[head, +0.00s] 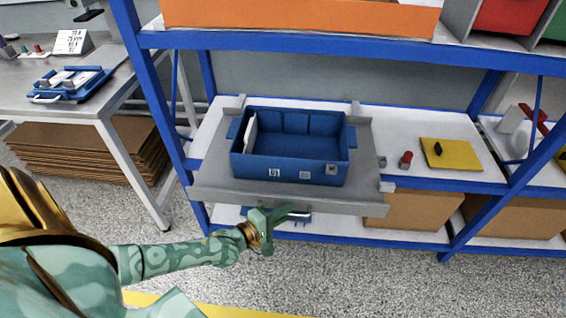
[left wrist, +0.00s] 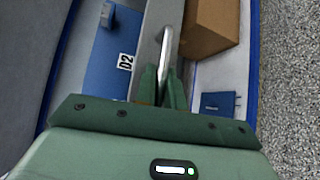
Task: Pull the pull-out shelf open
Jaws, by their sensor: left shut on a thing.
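The pull-out shelf (head: 225,190) is a grey tray in the blue rack, and its front edge juts out past the rack's front beam. A blue bin (head: 290,163) sits on it. My left gripper (head: 280,217) is at the shelf's front, below its lip. In the left wrist view, the fingers (left wrist: 160,88) are shut on a silver bar handle (left wrist: 165,45) beside the grey shelf front (left wrist: 147,45). The fingers hide part of the handle. My right gripper is in neither view.
A yellow plate (head: 462,155) and a small red-topped part (head: 405,160) lie on the rack board to the right. Cardboard boxes (head: 415,211) stand on the lower level. A workbench with a blue tray (head: 72,86) is at left. The floor in front is clear.

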